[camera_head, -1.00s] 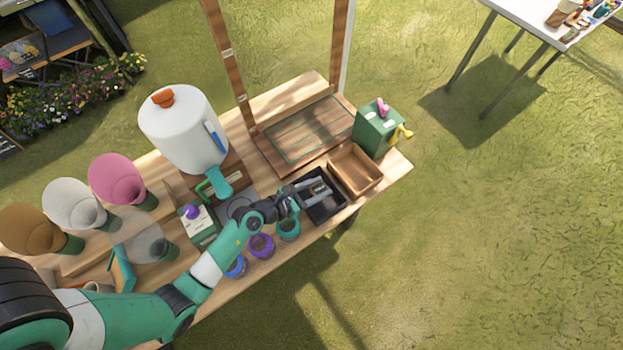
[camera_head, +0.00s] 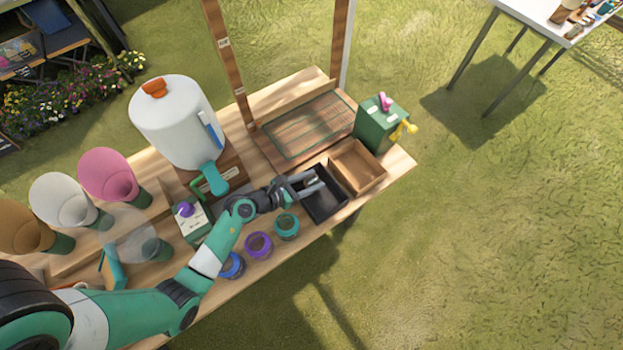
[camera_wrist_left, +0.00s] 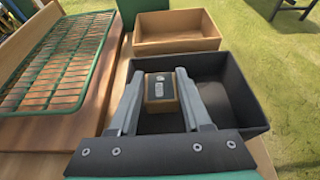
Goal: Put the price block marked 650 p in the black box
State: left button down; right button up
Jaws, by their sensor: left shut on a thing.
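My left gripper (camera_head: 308,183) is over the black box (camera_head: 327,208) on the wooden table. In the left wrist view the gripper (camera_wrist_left: 161,92) is shut on a small wooden block (camera_wrist_left: 161,107) with a dark top and a pale mark. The mark is too small to read. The block is at the opening of the black box (camera_wrist_left: 240,88), near its left side; I cannot tell whether it touches the floor of the box. My right gripper is not in view.
A brown wooden box (camera_head: 357,167) stands beside the black box. A green box (camera_head: 380,128) is behind it. A slatted tray with a green frame (camera_head: 305,130) is to the left. Several coloured ring-like jars, one teal (camera_head: 286,227), line the front edge. A white dispenser (camera_head: 175,120) stands farther left.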

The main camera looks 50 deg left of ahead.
aim_at(304, 182)
pick_arm(q)
jog(key=shift+f, duration=0.2)
jog(key=c, duration=0.6)
grip_release()
jog(key=shift+r, duration=0.15)
jog(key=shift+s+a+r+p, duration=0.2)
jog(key=shift+s+r+p, duration=0.8)
jog(key=shift+s+r, duration=0.25)
jog(key=p+v, duration=0.1)
jog(key=v, duration=0.8)
jog(key=shift+s+f+p, duration=0.1)
jog(key=shift+p, duration=0.2)
